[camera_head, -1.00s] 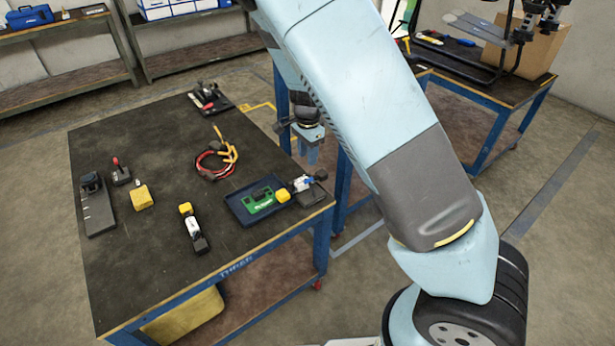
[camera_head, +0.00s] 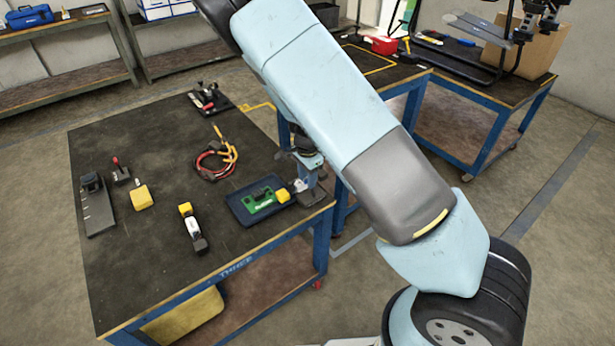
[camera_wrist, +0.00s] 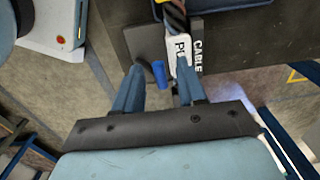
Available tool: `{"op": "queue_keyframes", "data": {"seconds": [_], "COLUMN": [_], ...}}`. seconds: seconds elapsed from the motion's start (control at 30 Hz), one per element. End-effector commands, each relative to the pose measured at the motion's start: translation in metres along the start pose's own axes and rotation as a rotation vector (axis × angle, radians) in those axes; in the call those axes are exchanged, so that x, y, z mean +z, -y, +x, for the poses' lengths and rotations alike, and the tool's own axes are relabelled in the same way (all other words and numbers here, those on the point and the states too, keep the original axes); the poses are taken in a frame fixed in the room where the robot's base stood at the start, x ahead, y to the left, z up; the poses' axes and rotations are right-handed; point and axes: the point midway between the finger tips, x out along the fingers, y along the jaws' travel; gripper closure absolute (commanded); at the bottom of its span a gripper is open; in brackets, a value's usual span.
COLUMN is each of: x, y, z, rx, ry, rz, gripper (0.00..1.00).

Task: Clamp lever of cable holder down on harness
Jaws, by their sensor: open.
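My gripper (camera_head: 311,178) is at the table's right edge, above the cable holder (camera_head: 313,197), and hides most of it. In the wrist view my gripper (camera_wrist: 160,68) is open, with its two blue fingers apart. A blue lever tip (camera_wrist: 160,74) shows between the fingertips; I cannot tell whether they touch it. The holder's black "CABLE" label (camera_wrist: 197,58) lies to the right. A white tag (camera_wrist: 181,48) on a dark braided cable (camera_wrist: 175,16), seemingly the harness, lies beside the label. The clamp's exact position is unclear.
A blue tray (camera_head: 240,212) with a green board (camera_head: 258,201) and a yellow block (camera_head: 283,196) sits just left of the gripper. A red and yellow cable coil (camera_head: 212,163) lies farther back on the black table (camera_head: 140,260).

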Motion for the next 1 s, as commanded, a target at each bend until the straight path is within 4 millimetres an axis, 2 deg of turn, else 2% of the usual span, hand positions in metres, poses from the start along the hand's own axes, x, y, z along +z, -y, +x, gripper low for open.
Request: {"op": "queue_keyframes", "data": {"seconds": [0.07, 0.47, 0.77, 1.0], "x": [0.0000, -0.0001, 0.0003, 0.0011], "y": [0.0001, 0.0000, 0.0025, 0.0089], "z": [-0.0002, -0.0004, 0.0008, 0.0042], "rx": [0.000, 0.000, 0.015, 0.097], "ry": [0.000, 0.000, 0.002, 0.005], "rz": [0.000, 0.000, -0.001, -0.004], "gripper": [0.62, 1.00, 1.00, 1.00]}}
